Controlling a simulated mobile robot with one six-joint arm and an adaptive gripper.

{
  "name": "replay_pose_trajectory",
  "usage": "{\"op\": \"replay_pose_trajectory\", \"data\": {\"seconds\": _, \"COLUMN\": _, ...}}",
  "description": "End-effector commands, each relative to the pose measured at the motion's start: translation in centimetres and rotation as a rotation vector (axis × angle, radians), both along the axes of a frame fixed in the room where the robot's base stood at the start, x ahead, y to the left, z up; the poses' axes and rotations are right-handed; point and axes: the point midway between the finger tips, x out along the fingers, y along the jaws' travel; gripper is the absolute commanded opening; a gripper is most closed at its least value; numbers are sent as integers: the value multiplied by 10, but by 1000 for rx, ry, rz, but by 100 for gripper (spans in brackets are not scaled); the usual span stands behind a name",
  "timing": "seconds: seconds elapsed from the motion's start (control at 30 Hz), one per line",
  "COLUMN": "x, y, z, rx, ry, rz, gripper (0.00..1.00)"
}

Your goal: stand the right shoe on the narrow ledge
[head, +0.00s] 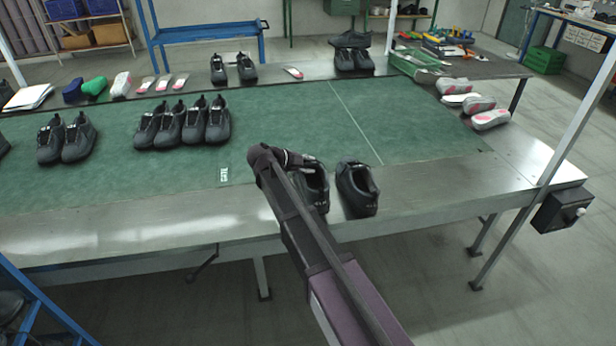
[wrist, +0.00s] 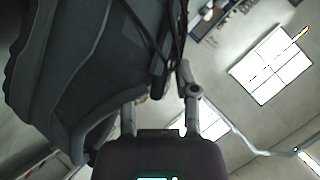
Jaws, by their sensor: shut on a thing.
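My gripper (head: 312,165) is shut on a dark grey shoe (head: 319,192) at the near side of the bench, and my arm covers its left part. In the wrist view my gripper's fingers (wrist: 160,108) close on this shoe (wrist: 65,70), with its laces between and beside them. A matching dark shoe (head: 357,190) stands upright just to the right, on the bare metal ledge (head: 425,187) along the bench's front. I cannot tell whether the held shoe touches the ledge, nor which shoe is the right one.
A green mat (head: 280,125) covers the bench behind the ledge. Several dark shoes (head: 183,123) stand on it to the left. Pale soles (head: 490,119) lie at the far right. The ledge is clear left of my arm and right of the standing shoe.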

Motion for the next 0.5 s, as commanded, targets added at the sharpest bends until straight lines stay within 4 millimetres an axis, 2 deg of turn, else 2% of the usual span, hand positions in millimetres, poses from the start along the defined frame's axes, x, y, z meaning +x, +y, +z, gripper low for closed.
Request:
{"op": "replay_pose_trajectory", "data": {"seconds": 0.27, "x": 0, "y": 0, "z": -1, "rx": -1, "ry": 0, "rz": 1, "gripper": 0}}
{"op": "replay_pose_trajectory", "data": {"seconds": 0.5, "x": 0, "y": 1, "z": -17, "rx": -1, "ry": -1, "rz": 2, "gripper": 0}}
